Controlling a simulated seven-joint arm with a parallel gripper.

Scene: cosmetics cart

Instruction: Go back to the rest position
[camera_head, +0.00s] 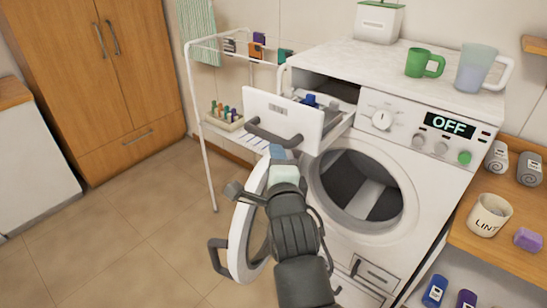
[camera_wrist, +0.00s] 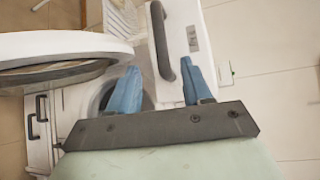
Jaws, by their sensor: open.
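My gripper (camera_head: 278,152) is open, just below the dark handle (camera_head: 272,137) of the pulled-out detergent drawer (camera_head: 262,108). In the wrist view, my two blue fingers (camera_wrist: 160,68) are spread, and the handle (camera_wrist: 163,42) appears between them in the picture. I cannot tell whether they touch it. I see nothing held. The washing machine (camera_head: 455,160) has its round door (camera_head: 238,245) swung open to the left, beside and partly behind my arm. The door also shows at the upper left of the wrist view (camera_wrist: 70,42).
A blue item (camera_head: 310,100) sits in the drawer. A green mug (camera_head: 418,63) and a clear jug (camera_head: 476,70) stand on the machine top. A white drying rack (camera_head: 190,85) stands left. A wooden shelf (camera_head: 480,240) with a lint bin (camera_head: 489,215) is right. The left floor is clear.

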